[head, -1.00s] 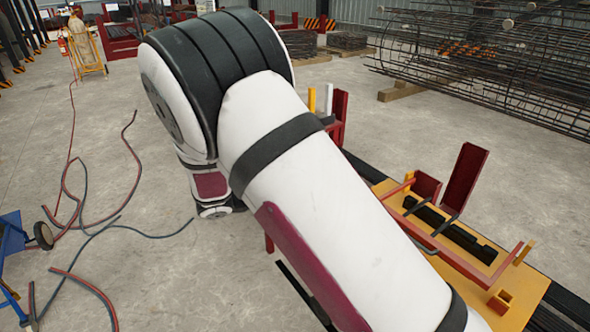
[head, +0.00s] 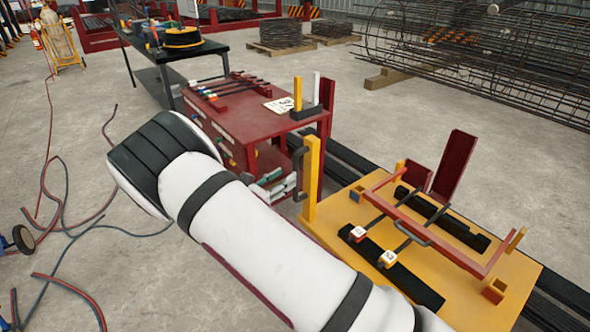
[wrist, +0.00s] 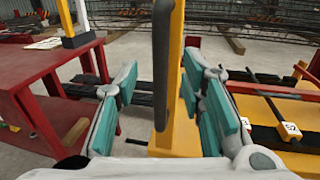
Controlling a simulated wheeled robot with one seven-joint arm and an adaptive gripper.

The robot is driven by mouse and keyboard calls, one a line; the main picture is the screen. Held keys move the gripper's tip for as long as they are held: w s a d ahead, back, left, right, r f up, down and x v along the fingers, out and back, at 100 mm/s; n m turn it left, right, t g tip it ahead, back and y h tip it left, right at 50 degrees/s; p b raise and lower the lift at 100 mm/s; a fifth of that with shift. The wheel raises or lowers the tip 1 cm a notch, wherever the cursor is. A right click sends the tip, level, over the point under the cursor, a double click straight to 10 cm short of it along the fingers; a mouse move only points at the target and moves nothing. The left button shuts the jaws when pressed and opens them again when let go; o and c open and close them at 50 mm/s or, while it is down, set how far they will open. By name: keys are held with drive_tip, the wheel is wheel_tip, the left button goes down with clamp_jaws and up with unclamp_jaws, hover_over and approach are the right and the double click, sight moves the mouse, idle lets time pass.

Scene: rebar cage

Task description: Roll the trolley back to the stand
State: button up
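The trolley appears to be the yellow-topped platform (head: 335,215) on dark floor rails, with a yellow post (head: 311,178) and a dark upright handle (head: 298,172) at its left end. The red bench (head: 240,122), seemingly the stand, is behind and left of it. In the wrist view, my gripper (wrist: 168,105) is open, its teal-padded fingers apart. The dark handle (wrist: 162,65) stands upright ahead, between the fingers in the picture, with the yellow post just behind it. I cannot tell whether either finger touches it.
Two numbered rebar pieces (head: 388,257) lie across black blocks on the yellow platform, beside a red frame. A black table (head: 185,50) stands behind the red bench. Hoses (head: 65,230) lie on the floor at left. A rebar cage (head: 480,50) is at the back right.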

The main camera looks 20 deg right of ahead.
sight(295, 169)
drive_tip(key=shift+x, duration=2.95)
clamp_jaws()
